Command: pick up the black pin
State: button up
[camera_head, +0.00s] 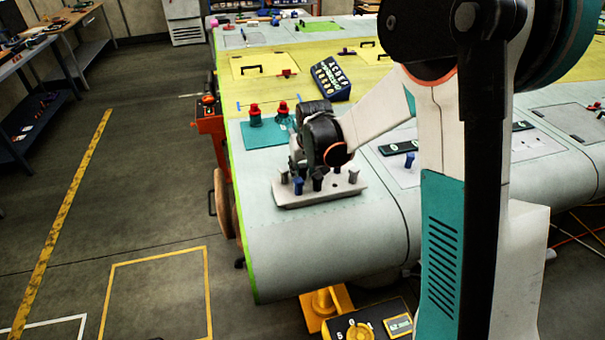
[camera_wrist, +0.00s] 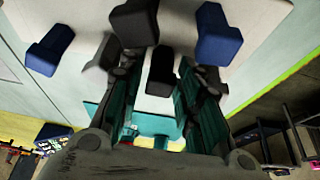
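The black pin (camera_wrist: 162,72) stands on a pale block and shows between my gripper's fingers in the wrist view. In the head view the black pin (camera_head: 317,181) is partly covered by my gripper (camera_head: 311,168), which reaches down over the pale block (camera_head: 322,196). My gripper (camera_wrist: 158,82) looks open, one teal-padded finger on each side of the pin, with gaps visible beside it. Whether a finger touches it is not clear. A blue pin (camera_head: 298,186) and grey pins (camera_head: 353,175) stand on the same block. The blue pin (camera_wrist: 219,38) and a dark grey pin (camera_wrist: 134,23) are close to my fingers.
A teal mat (camera_head: 262,140) with red-topped pieces (camera_head: 282,108) lies behind the block. A dark button box (camera_head: 330,78) stands farther back. Another blue pin (camera_head: 410,160) is to the right on the wing. The wing's green edge (camera_head: 244,240) is at left.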

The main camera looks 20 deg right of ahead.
jog(key=shift+f, duration=0.1)
grip_shut()
